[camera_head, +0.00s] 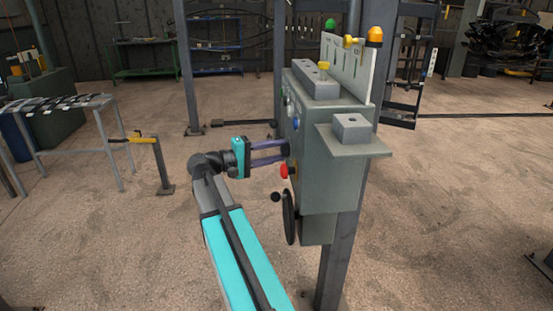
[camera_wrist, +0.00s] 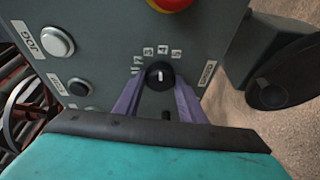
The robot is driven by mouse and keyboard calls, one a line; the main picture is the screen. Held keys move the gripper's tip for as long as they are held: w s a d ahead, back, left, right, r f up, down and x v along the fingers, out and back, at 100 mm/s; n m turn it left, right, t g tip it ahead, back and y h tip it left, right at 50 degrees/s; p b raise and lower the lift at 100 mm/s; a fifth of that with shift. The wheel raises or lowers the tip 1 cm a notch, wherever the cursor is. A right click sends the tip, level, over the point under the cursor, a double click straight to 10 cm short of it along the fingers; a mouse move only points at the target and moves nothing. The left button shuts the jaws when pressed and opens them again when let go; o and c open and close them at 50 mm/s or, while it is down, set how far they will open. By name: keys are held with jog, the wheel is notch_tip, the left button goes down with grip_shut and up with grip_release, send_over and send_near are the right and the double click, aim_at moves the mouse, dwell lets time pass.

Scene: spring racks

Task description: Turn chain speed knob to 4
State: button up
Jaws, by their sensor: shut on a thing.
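The chain speed knob (camera_wrist: 158,76) is a small black dial with a white pointer mark, on the front of a grey control box (camera_head: 335,165). Small number labels (camera_wrist: 157,53) sit in an arc above it in the wrist view. The pointer mark points roughly up in that view; I cannot tell for sure which number it meets. My gripper (camera_wrist: 159,86) has its two purple fingers shut on the knob, one on each side. In the head view my gripper (camera_head: 284,153) reaches the box face from the left, and the knob is hidden there.
A red button (camera_head: 284,170) is close to the fingers, with a black handwheel (camera_head: 289,217) below it. A white JOG button (camera_wrist: 57,42) and a black button (camera_wrist: 80,87) are also on the panel. A grey shelf (camera_head: 365,148) juts from the box.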

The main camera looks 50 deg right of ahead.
jog(key=shift+f+m+b, duration=0.2)
jog(key=shift+m+b, duration=0.3)
jog(key=shift+b, duration=0.05)
jog(key=o, duration=1)
jog(key=shift+r+h, duration=0.1)
jog(key=shift+h, duration=0.2)
jog(key=shift+o, duration=0.2)
jog(key=shift+a, duration=0.1)
jog(key=v, duration=1.3)
jog(key=shift+a+b, duration=0.3)
jog(key=shift+b, duration=0.05)
jog(key=shift+w+r, duration=0.1)
jog(key=shift+w, duration=0.05)
